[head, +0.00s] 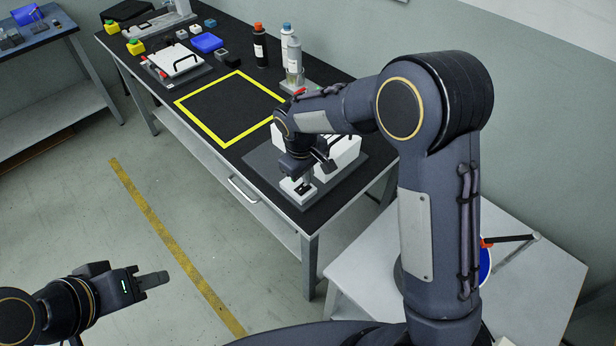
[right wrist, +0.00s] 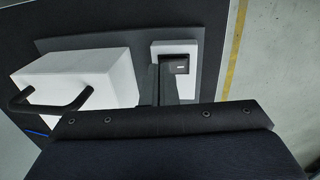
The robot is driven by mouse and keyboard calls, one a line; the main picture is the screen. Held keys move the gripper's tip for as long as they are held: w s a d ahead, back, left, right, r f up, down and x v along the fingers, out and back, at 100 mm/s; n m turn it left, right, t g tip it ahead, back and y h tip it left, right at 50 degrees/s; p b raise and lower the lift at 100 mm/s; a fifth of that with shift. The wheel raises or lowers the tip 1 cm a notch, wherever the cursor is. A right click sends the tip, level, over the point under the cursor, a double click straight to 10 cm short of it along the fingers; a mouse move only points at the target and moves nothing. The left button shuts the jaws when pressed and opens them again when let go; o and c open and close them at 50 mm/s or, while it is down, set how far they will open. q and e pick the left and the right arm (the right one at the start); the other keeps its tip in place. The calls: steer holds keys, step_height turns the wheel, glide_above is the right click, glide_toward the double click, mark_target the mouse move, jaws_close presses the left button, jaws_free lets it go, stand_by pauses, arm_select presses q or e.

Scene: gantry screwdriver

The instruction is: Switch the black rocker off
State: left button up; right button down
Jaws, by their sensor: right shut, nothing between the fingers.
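The black rocker (right wrist: 176,66) sits in the top of a small white housing (right wrist: 187,47) on a grey plate. In the head view the housing (head: 299,192) is near the table's front right corner. My right gripper (right wrist: 158,84) is shut and empty, its fingertips right at the rocker's left edge in the wrist view. I cannot tell whether they touch it or which way the rocker is tilted. In the head view the right gripper (head: 298,176) is directly over the housing and hides part of it. My left gripper (head: 153,280) is away from the table over the floor, its opening unclear.
A larger white box (right wrist: 76,80) with a black handle (right wrist: 50,105) stands beside the housing on the same grey plate (head: 280,178). A yellow-framed area (head: 232,105) of the table is empty. Bottles (head: 259,45) stand behind it.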

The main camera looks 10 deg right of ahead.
steer(key=shift+d+f, duration=0.1)
steer(key=shift+f, duration=0.6)
steer(key=shift+w+d+f+y, duration=0.1)
steer(key=shift+d+f+y, duration=0.1)
steer(key=shift+y, duration=0.1)
steer(key=shift+a, duration=0.3)
steer(key=shift+s+a+r, duration=0.2)
steer(key=shift+s+a, duration=0.25)
steer(key=shift+a, duration=0.1)
